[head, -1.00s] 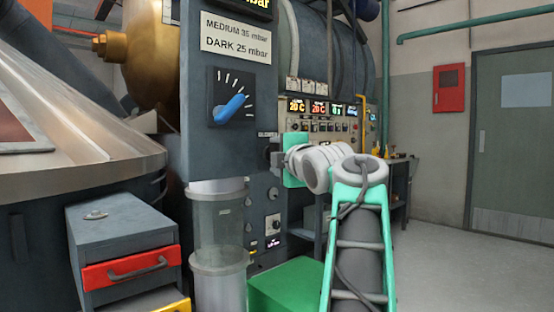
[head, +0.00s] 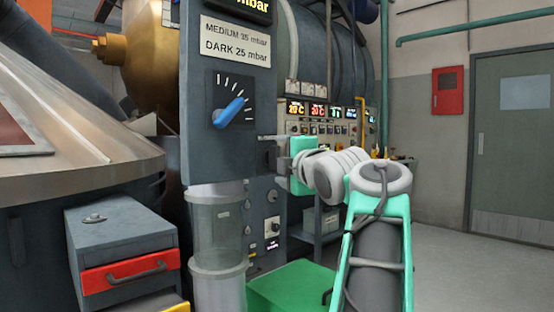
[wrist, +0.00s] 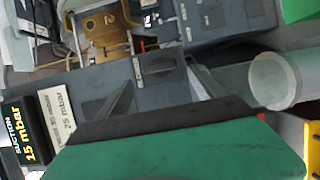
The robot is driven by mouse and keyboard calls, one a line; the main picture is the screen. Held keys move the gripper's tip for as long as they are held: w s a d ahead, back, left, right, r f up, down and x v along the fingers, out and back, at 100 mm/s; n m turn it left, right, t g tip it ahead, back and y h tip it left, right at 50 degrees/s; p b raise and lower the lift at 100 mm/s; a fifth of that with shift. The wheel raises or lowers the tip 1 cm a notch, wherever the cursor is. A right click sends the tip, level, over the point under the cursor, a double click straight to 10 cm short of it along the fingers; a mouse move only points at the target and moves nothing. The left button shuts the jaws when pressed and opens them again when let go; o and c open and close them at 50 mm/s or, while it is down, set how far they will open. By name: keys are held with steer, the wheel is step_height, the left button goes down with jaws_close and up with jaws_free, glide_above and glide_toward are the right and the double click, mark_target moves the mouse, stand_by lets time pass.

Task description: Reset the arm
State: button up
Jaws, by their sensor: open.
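My gripper (head: 271,150) is in the middle of the head view, at the end of my green and grey arm. It is empty, beside the lower right edge of the dark panel (head: 195,140). In the wrist view its two dark fingers (wrist: 160,88) stand apart with nothing between them. The panel carries a dial with a blue knob (head: 229,112), above and left of the gripper. The knob's tip points to the upper right. The gripper appears apart from the knob.
A clear cylinder (head: 215,230) hangs below the panel. A grey cabinet with a red drawer (head: 130,271) stands at lower left, a green box (head: 290,288) on the floor. A control panel with lit displays (head: 318,110) is behind. Open floor (head: 470,270) lies right.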

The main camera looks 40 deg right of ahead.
steer(key=v, duration=0.3)
steer(key=shift+s+a, duration=0.1)
steer(key=shift+s, duration=0.2)
